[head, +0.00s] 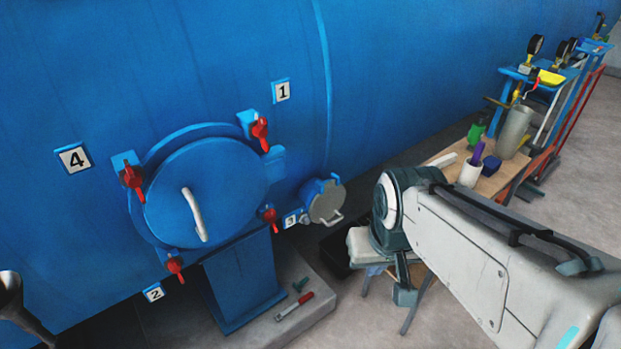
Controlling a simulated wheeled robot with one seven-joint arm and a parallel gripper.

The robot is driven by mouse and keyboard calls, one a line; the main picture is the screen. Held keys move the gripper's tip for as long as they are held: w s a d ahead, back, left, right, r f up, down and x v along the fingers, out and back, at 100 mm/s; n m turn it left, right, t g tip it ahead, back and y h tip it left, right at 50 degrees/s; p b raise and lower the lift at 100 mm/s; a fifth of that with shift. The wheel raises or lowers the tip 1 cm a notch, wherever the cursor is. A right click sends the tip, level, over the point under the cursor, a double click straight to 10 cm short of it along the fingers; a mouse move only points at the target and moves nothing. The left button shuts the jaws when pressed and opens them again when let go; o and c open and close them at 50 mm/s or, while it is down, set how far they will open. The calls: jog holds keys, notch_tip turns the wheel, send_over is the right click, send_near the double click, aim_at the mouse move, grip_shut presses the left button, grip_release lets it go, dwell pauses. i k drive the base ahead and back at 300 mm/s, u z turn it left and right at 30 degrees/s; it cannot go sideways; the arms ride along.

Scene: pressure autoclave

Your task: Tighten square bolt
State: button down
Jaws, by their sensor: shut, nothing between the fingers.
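The round blue hatch (165,200) with a white handle is closed against the blue vessel. Red bolt clamps sit around its rim: upper right (260,130) by label 1, upper left (133,178) by label 4, lower right (270,216) by label 3, and lower left (175,266) by label 2. I cannot tell which bolt is square or how tight each is. My gripper (405,297) points down at the end of my arm, shut and empty, right of the hatch and apart from every bolt. Part of it is hidden behind my arm.
A red-handled tool (294,306) and a small dark green part (300,284) lie on the concrete plinth (318,308). A small grey round port (326,203) stands right of the hatch. A wooden bench (492,184) holds cups and containers. Floor is open at far right.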

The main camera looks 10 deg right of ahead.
aim_at(304, 219)
jog(key=z, duration=0.7)
jog(key=k, duration=1.1)
jog(key=u, duration=1.15)
jog(key=i, duration=0.5)
jog(key=z, duration=0.05)
